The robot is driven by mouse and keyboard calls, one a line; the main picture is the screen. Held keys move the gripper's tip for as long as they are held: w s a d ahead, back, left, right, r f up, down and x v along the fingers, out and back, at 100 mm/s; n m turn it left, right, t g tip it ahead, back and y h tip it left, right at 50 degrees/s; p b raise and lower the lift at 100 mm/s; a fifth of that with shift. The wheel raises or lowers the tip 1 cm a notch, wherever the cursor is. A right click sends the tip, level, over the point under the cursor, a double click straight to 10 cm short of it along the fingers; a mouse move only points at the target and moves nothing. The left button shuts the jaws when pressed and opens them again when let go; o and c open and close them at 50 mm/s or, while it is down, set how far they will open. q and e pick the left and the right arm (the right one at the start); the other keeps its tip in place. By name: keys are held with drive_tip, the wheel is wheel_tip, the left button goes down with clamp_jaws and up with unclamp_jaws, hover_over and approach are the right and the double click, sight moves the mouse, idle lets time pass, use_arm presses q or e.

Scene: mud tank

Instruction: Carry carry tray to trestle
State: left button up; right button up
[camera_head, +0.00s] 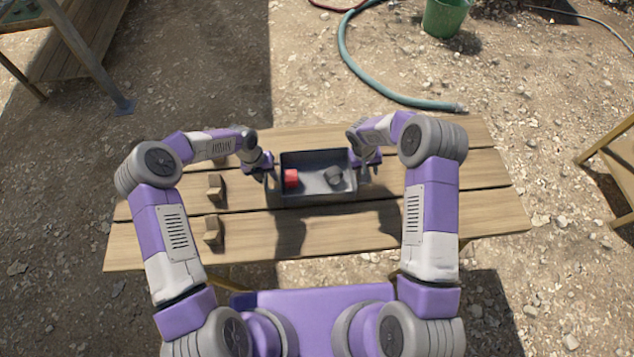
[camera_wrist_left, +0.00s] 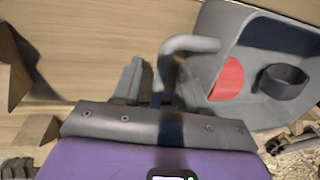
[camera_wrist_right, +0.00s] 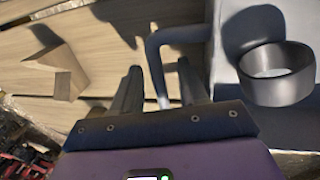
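The grey carry tray (camera_head: 318,198) is on the plank table in front of me, with a bar handle at each short end. It holds a red object (camera_head: 291,178) at its left and a dark grey ring-like object (camera_head: 333,176) right of centre. My left gripper (camera_head: 267,178) is at the left handle (camera_wrist_left: 190,44); its fingers are apart with the bar between them. My right gripper (camera_head: 369,176) is at the right handle (camera_wrist_right: 180,34); its fingers are also apart, one on each side of the bar. Whether the fingers touch the bars is unclear.
Several small wooden blocks (camera_head: 214,230) stand on the table (camera_head: 350,240) left of the tray. Another wooden bench (camera_head: 75,45) is at the far left, and one (camera_head: 622,165) at the right edge. A hose (camera_head: 365,75) and a green bucket (camera_head: 444,18) lie beyond on gravel.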

drive_tip(key=shift+r, duration=0.1)
use_arm(q)
wheel_tip(320, 180, up, 12)
drive_tip(key=a, duration=0.2)
use_arm(e)
drive_tip(key=v, duration=1.2)
use_arm(q)
drive_tip(key=shift+a+f, duration=0.1)
idle(0.4)
